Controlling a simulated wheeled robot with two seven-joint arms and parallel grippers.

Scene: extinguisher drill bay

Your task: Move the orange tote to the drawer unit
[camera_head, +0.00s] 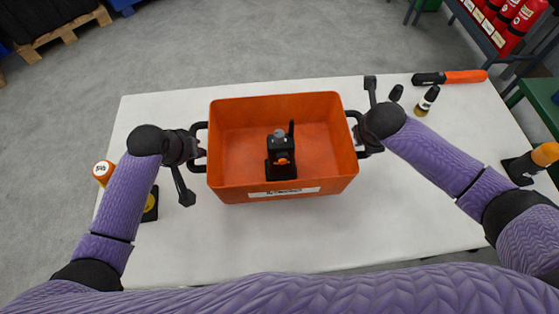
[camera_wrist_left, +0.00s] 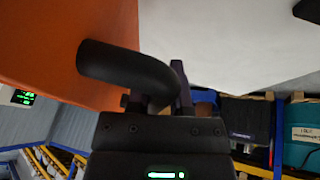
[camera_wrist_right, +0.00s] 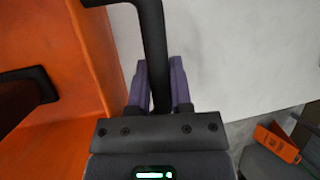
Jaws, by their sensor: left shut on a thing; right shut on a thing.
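The orange tote (camera_head: 232,190) is an open box with a black handle on each side and a white label on its near wall. A black device with an orange part (camera_head: 281,160) stands inside it. My left gripper (camera_head: 201,152) is shut on the tote's left handle; the left wrist view shows that black handle (camera_wrist_left: 125,68) running into the jaws. My right gripper (camera_head: 358,135) is shut on the right handle; the right wrist view shows the handle bar (camera_wrist_right: 155,50) between the fingers. The tote is over the white table; I cannot tell whether it touches it. No drawer unit is clearly identifiable.
The white table (camera_head: 300,235) has free room in front of the tote. An orange-and-black tool (camera_head: 450,77) and a small dark bottle (camera_head: 427,100) lie at back right. An orange-topped item (camera_head: 530,163) is at right, another (camera_head: 103,172) at left. Red extinguishers (camera_head: 508,15) stand on a rack behind.

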